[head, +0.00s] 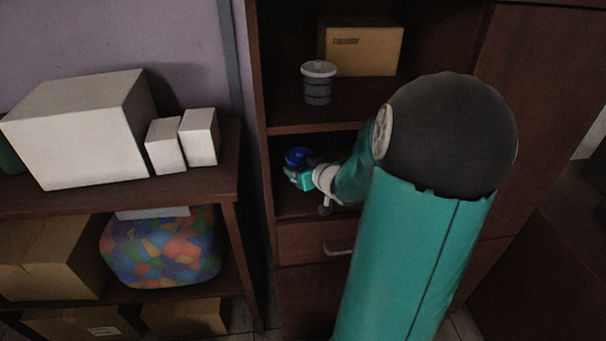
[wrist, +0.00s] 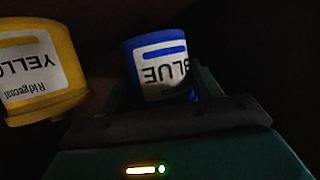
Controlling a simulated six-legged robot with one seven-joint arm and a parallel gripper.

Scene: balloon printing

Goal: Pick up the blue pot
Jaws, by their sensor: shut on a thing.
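The blue pot (head: 299,157) is in the lower open compartment of the dark wooden cabinet, at the end of my arm. In the wrist view the blue pot (wrist: 160,64) has a white label reading BLUE, which appears upside down. My gripper (head: 301,178) reaches into the compartment and is shut on the blue pot. In the wrist view my gripper (wrist: 165,98) shows as dark fingers at the pot's sides. The fingertips are partly hidden in shadow. I cannot tell whether the pot touches the shelf.
A yellow pot (wrist: 40,72) stands close to the left of the blue pot in the wrist view. A grey lidded container (head: 319,83) and a cardboard box (head: 360,46) are on the shelf above. A side shelf (head: 200,186) with white boxes is at the left.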

